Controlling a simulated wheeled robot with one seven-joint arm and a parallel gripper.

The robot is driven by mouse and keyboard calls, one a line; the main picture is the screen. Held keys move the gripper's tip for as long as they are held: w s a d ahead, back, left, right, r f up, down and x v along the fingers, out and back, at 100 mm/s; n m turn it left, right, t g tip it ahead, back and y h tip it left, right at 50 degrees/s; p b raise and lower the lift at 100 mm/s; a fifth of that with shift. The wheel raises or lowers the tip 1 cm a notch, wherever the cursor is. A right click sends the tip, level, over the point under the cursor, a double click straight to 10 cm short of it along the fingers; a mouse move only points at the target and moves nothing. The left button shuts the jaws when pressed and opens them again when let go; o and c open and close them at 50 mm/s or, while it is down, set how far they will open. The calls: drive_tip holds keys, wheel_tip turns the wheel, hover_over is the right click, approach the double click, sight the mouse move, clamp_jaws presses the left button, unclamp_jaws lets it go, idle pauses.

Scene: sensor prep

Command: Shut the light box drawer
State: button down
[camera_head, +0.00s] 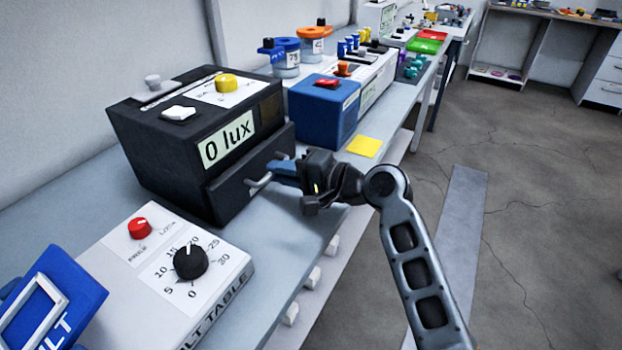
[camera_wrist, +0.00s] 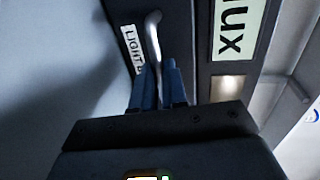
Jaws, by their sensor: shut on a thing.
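The black light box (camera_head: 165,150) stands on the bench at left, its display reading "0 lux". Its drawer (camera_head: 225,192) sits low on the front, and the drawer front stands out from the box face. The fingers hide part of the handle.
A tilt table (camera_head: 215,262) with a black dial stands in front of the light box. A blue box with a red button (camera_head: 322,110) and a yellow note (camera_head: 364,146) lie beyond my gripper. Open floor (camera_head: 530,200) is at right.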

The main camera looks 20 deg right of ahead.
drive_tip(key=shift+w+a, duration=0.4)
drive_tip(key=shift+w, duration=0.15)
drive_tip(key=c, duration=1.2)
unclamp_jaws()
drive_tip(key=shift+w+a, duration=0.1)
drive_tip(key=shift+o, duration=0.2)
drive_tip(key=shift+v, duration=3.95)
